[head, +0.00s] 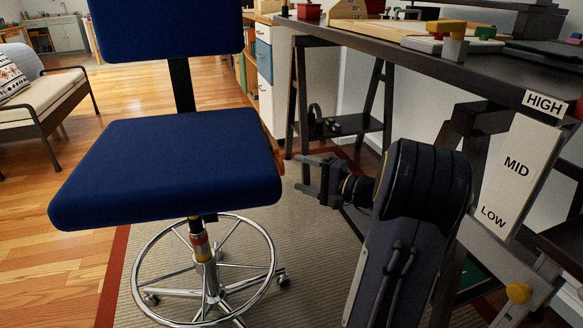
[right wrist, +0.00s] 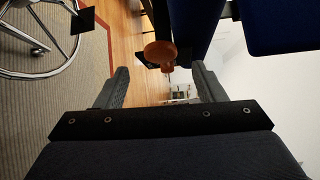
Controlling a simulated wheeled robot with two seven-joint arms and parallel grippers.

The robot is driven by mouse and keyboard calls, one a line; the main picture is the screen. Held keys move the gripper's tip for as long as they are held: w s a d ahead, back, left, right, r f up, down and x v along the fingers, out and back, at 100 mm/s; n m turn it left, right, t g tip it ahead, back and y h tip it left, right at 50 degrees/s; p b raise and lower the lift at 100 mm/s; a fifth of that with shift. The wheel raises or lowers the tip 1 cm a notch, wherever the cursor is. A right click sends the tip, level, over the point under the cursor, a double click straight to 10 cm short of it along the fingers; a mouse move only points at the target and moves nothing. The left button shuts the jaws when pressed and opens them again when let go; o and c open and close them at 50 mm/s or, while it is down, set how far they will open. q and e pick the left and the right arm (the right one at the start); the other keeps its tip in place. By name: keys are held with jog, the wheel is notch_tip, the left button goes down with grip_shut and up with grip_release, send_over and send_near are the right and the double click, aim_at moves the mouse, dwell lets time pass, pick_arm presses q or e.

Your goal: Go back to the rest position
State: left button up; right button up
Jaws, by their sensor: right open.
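My right gripper (head: 301,174) is in the middle of the head view, just right of the blue chair seat (head: 170,165). Its two fingers point left toward the seat's edge, are spread apart and hold nothing. In the right wrist view its fingers (right wrist: 163,78) also stand apart. An orange-brown knob (right wrist: 160,53) shows beyond the gap between them, apart from both fingers as far as I can tell. In the head view an orange-brown part (head: 273,150) shows at the seat's right edge. My left gripper is not in view.
The dark desk (head: 440,62) runs above and behind my right arm, with a trestle leg (head: 299,95) beyond the gripper. A board marked HIGH, MID and LOW (head: 517,170) stands at right. The chair's chrome base (head: 205,285) rests on the rug. Open wooden floor (head: 60,240) lies left.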

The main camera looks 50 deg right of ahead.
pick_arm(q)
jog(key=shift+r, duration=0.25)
pick_arm(e)
jog(key=shift+s+d, duration=0.15)
jog(key=shift+s, duration=0.8)
